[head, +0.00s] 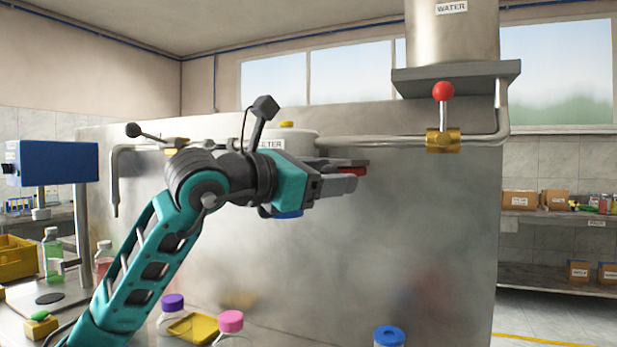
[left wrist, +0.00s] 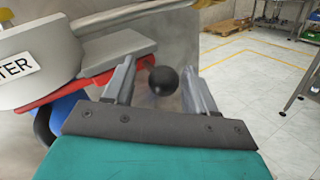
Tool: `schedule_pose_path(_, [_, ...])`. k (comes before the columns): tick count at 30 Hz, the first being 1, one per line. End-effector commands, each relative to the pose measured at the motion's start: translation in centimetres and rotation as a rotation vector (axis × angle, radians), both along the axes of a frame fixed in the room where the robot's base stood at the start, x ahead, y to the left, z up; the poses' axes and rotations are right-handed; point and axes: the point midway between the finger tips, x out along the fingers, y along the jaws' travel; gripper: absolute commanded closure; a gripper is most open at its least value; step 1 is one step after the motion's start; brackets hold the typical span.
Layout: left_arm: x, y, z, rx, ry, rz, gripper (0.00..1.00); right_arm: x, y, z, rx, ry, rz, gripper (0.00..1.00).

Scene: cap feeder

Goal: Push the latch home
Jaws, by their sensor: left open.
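The grey filter housing (head: 303,145), with a label ending "TER", sits on the steel panel behind my left arm; it also shows in the left wrist view (left wrist: 38,35). A red part (left wrist: 60,92) runs along its underside, and a little red shows by my fingers in the head view. My left gripper (head: 362,175) is open in front of the panel. In the left wrist view, a round black knob (left wrist: 163,80) appears between its two fingers (left wrist: 163,88); I cannot tell whether either touches it. The latch is not clearly identifiable. My right gripper is not in view.
A blue part (head: 288,214) shows below my wrist. A pipe with a red-knobbed valve (head: 443,92) runs to the right under the water tank (head: 452,40). Capped bottles (head: 389,337) stand low in front. The panel's lower middle is clear.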

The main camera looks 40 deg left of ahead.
Motion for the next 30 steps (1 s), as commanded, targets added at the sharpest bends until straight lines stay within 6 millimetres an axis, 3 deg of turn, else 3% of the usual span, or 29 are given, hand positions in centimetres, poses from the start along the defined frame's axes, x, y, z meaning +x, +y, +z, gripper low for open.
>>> schedule_pose_path(18, [-9.8, 2.3, -0.3, 0.002, -0.001, 0.001, 0.44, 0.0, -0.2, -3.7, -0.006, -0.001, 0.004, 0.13])
schedule_pose_path(24, [-11.8, 2.8, -0.2, 0.001, 0.002, 0.0, 0.44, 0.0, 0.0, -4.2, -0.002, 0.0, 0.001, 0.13])
schedule_pose_path(30, [-12.3, 2.9, -0.1, 0.001, 0.002, 0.0, 0.44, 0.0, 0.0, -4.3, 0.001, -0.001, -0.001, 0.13])
